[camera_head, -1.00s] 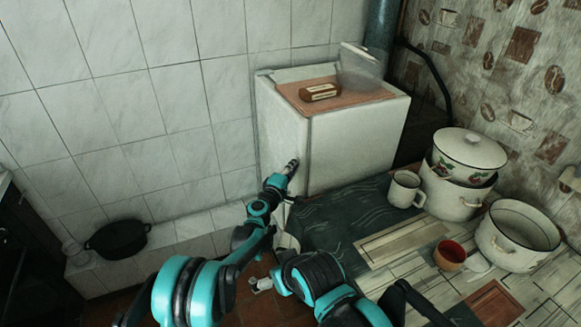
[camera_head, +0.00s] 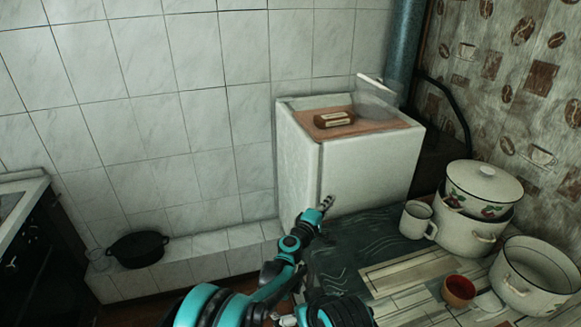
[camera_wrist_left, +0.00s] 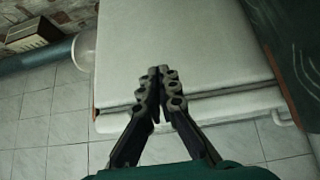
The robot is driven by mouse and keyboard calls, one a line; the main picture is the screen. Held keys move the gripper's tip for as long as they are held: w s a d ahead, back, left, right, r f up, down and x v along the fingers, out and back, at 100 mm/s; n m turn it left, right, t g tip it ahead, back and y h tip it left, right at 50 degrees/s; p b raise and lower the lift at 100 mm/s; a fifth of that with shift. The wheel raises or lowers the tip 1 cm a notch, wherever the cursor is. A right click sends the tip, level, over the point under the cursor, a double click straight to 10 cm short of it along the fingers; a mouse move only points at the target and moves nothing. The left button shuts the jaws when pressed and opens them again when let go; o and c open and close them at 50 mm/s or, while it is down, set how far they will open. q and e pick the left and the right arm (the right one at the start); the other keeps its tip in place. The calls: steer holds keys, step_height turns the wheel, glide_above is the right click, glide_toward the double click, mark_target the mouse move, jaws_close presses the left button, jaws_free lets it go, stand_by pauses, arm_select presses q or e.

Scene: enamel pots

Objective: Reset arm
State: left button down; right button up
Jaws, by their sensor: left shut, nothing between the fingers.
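My left gripper (camera_head: 327,202) is in front of the lower part of the white cabinet (camera_head: 372,172), near its front left edge. The left wrist view shows its two dark fingers (camera_wrist_left: 160,80) closed together with nothing between them, and the white cabinet (camera_wrist_left: 190,40) fills the space beyond the fingertips. I cannot tell whether the fingers touch the cabinet. Dark and teal links of my arms show at the bottom of the head view. My right gripper cannot be made out there.
A brown box (camera_head: 334,119) lies on the cabinet top. On the table at right stand a white mug (camera_head: 417,221), a lidded pot (camera_head: 484,187), an open white pot (camera_head: 533,276) and a reddish cup (camera_head: 458,291). A black pot (camera_head: 138,249) sits on the tiled ledge at left.

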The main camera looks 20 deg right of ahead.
arm_select(q)
steer(key=s+a+r+m+y, duration=0.2)
steer(key=a+r, duration=0.2)
steer(key=a, duration=0.5)
steer(key=s+a+r+m+g+y, duration=0.15)
steer(key=a+r, duration=0.25)
steer(key=a, duration=0.4)
steer(key=s+a+r+m+y, duration=0.15)
steer(key=a+r, duration=0.25)
steer(key=a, duration=0.5)
steer(key=s+a+f+y, duration=0.3)
steer(key=s+a, duration=0.5)
steer(key=a, duration=0.3)
steer(key=s+a+f+m+g+y, duration=0.1)
steer(key=s+a+f+y, duration=0.2)
steer(key=s+a, duration=0.6)
steer(key=s+a+f+m+g+y, duration=0.1)
steer(key=s+a+f+y, duration=0.2)
steer(key=s+a, duration=0.6)
steer(key=a+f, duration=0.2)
steer(key=a, duration=0.2)
steer(key=shift+s+f+y, duration=0.2)
steer(key=shift+f+y, duration=0.1)
steer(key=shift+f, duration=0.05)
